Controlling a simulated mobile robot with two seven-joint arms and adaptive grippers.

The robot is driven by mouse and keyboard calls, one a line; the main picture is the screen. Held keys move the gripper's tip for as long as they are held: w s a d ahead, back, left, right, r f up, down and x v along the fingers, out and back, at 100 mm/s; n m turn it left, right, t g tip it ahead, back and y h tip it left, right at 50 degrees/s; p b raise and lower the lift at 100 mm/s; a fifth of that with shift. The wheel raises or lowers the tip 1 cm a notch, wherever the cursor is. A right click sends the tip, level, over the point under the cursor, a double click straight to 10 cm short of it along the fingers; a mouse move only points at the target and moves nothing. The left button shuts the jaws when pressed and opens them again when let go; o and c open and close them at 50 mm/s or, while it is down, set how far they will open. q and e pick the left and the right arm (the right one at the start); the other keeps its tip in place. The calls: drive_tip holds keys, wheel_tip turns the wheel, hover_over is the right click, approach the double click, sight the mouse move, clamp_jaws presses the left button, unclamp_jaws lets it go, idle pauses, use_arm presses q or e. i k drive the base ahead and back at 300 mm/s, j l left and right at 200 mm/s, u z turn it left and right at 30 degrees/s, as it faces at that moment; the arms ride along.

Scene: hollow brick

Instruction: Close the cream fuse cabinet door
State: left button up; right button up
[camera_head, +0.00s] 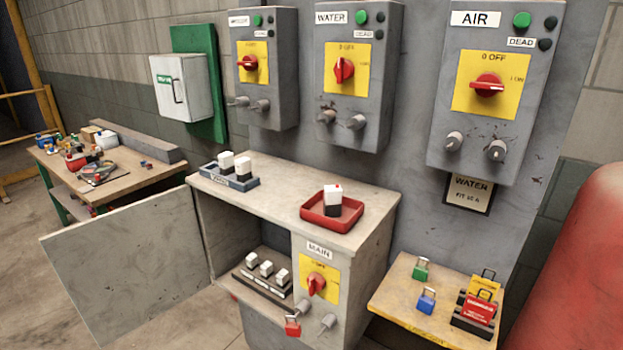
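The cream fuse cabinet (224,233) stands in the middle, with a front part labelled MAIN on its right. Its door (128,267) is swung wide open to the left, so the inside shows. Inside, several white-capped fuses (266,267) sit in a dark holder on the cabinet floor. The MAIN part carries a red rotary switch (316,284) on a yellow plate. A red padlock (293,326) is at the cabinet's lower front edge. Neither of my grippers is in view.
On the cabinet top are a blue-grey fuse rack (230,178) and a red tray (310,219) with one fuse. A wooden shelf (395,299) at right holds padlocks and tags. Grey switch boxes hang above. A workbench (128,180) stands behind the door. Floor shows before the opening.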

sight(122, 269)
drive_tip(key=j, duration=0.45)
drive_tip(key=i+j+z, duration=0.15)
drive_tip(key=j, duration=0.3)
drive_tip(key=j+z, duration=0.25)
drive_tip(key=j, duration=0.45)
drive_tip(key=j+z, duration=0.25)
drive_tip(key=j, duration=0.5)
drive_tip(key=k+j+z, duration=0.25)
drive_tip(key=j, duration=0.4)
drive_tip(key=k+j+z, duration=0.1)
drive_tip(key=j+z, duration=0.35)
drive_tip(key=j, duration=0.65)
drive_tip(key=j+z, duration=0.35)
drive_tip(key=j, duration=0.65)
drive_tip(key=j+z, duration=0.3)
drive_tip(key=j, duration=0.7)
drive_tip(key=k, duration=0.35)
drive_tip(key=j+z, duration=0.05)
